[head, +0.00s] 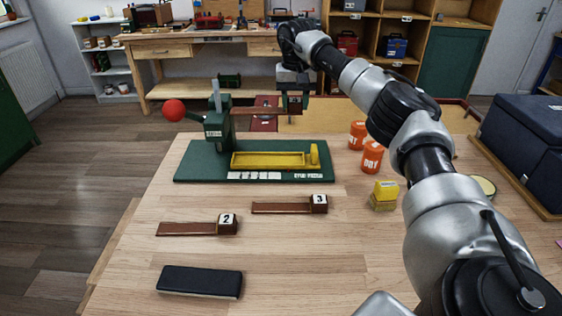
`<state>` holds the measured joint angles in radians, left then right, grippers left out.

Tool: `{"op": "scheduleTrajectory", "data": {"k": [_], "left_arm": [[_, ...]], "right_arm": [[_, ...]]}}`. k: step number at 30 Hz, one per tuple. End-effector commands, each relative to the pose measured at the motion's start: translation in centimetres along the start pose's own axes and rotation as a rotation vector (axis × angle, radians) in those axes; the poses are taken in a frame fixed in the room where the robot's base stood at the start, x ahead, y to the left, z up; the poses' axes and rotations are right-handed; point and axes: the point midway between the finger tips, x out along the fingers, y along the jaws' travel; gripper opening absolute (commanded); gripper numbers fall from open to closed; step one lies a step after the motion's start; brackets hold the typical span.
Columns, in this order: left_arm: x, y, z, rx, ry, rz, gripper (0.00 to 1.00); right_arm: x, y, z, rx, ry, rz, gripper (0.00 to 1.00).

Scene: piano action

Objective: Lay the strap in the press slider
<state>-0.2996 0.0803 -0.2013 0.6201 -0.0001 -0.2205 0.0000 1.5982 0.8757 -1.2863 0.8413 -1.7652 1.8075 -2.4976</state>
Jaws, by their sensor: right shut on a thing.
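The press slider (268,160) is a long yellow tray with a rounded knob at its right end. It lies on the green press base (200,174), below a green press column with a red ball lever (174,110), and looks empty. My right gripper (292,97) is shut on the dark end block of a brown strap (256,111). The strap points left, roughly level, raised above the far side of the slider, its left end close to the press head. Straps numbered 2 (190,229) and 3 (280,208) lie on the table. My left gripper is out of view.
A black pad (200,281) lies at the front left. Orange cans (372,157) and a yellow block (385,192) stand right of the press. A dark blue case (520,140) is at the far right. The table front centre is clear.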

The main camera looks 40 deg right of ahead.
Motion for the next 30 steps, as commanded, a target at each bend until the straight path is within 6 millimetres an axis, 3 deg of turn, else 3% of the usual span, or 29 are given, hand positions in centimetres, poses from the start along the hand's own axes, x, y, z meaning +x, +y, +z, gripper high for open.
{"op": "scheduleTrajectory", "data": {"k": [6,12,20,27,30], "left_arm": [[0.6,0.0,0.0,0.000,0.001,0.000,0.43],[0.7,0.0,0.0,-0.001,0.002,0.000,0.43],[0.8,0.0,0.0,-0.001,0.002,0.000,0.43],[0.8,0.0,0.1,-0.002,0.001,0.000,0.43],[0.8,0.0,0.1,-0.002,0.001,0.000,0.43]], "right_arm": [[6.2,0.1,0.1,0.001,-0.005,0.003,0.18],[10.4,0.1,0.1,0.001,-0.003,0.002,0.18],[12.5,0.0,0.1,0.001,-0.002,0.001,0.18],[15.6,0.0,0.1,0.000,-0.002,0.001,0.18],[15.7,0.0,0.0,0.001,-0.001,0.000,0.18]]}}
